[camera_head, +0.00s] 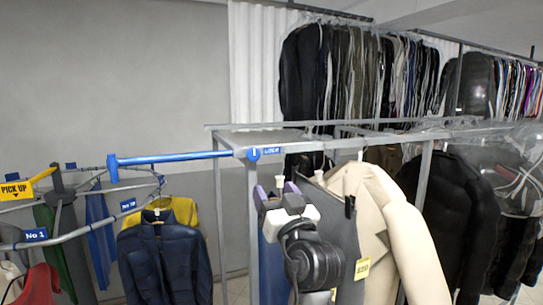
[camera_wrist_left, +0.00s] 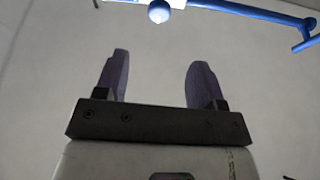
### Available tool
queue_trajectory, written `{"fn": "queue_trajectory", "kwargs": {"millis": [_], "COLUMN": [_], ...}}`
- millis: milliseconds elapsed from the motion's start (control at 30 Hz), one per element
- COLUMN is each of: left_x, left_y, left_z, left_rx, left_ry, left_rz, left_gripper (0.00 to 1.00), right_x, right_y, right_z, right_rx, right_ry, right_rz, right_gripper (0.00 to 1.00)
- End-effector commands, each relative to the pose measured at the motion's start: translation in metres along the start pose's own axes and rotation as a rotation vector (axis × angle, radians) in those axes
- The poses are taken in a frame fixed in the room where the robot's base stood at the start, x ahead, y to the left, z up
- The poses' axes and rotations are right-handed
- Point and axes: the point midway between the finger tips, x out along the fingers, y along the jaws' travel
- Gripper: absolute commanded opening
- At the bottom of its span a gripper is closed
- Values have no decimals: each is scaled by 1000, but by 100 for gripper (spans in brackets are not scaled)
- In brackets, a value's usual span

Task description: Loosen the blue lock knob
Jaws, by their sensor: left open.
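The blue lock knob (camera_head: 253,154) is a small round piece on the end of a grey rack frame, beside a blue LOCK label (camera_head: 272,151). In the left wrist view the knob (camera_wrist_left: 159,12) shows at the top edge, past the fingertips and roughly between them. My left gripper (camera_head: 276,190) is below the knob and apart from it, pointing up. Its two purple fingers stand apart with nothing between them, as the left wrist view (camera_wrist_left: 155,65) also shows. My right gripper is not in view.
A blue bar (camera_head: 180,157) extends left from the rack frame (camera_head: 290,137) near the knob. A cream coat (camera_head: 375,220) and other garments hang close to the right of my left gripper. A looped rail with a navy jacket (camera_head: 165,260) is at left.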

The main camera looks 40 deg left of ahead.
Motion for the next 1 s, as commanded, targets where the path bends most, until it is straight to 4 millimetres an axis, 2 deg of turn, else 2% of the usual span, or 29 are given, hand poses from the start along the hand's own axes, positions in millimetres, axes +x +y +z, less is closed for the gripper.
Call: {"fn": "queue_trajectory", "kwargs": {"millis": [167, 700, 1000], "left_x": [9, 102, 132], "left_y": [2, 2, 3], "left_z": [-5, -8, -6], "left_rx": [-54, -54, -55], "left_ry": [19, 14, 14], "left_rz": [10, 11, 11], "left_gripper": [63, 63, 63], "right_x": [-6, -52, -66], "right_y": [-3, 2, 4], "right_z": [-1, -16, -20], "right_rx": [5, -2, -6], "right_ry": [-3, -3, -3], "right_rz": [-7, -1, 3], "right_gripper": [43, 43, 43]}}
